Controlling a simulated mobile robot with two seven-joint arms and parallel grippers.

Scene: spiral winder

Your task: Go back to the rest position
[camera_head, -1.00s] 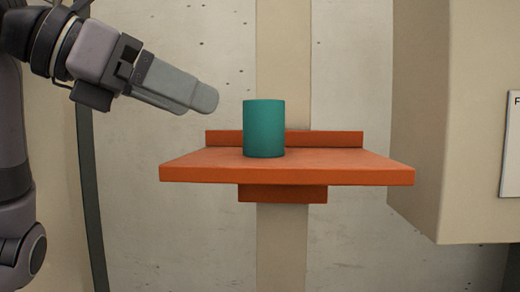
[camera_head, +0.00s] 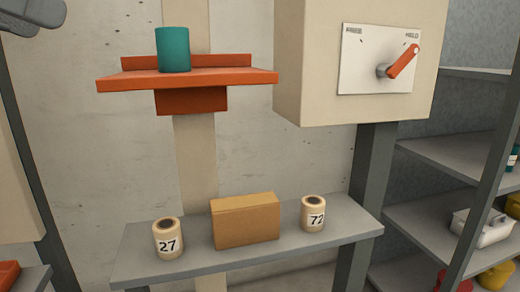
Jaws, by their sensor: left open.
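My left gripper (camera_head: 36,14) shows only in part at the top left corner of the head view. It is open and apart from everything there. A teal cylinder (camera_head: 173,50) stands upright on an orange shelf (camera_head: 190,80), to the right of the gripper. My right gripper is not in view.
A beige cabinet (camera_head: 300,60) carries a white panel (camera_head: 365,75) with an orange lever (camera_head: 403,61). A grey shelf (camera_head: 200,262) below holds a tan box (camera_head: 245,222) between spools marked 27 (camera_head: 168,245) and 72 (camera_head: 313,218). Grey racks (camera_head: 440,160) stand at right.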

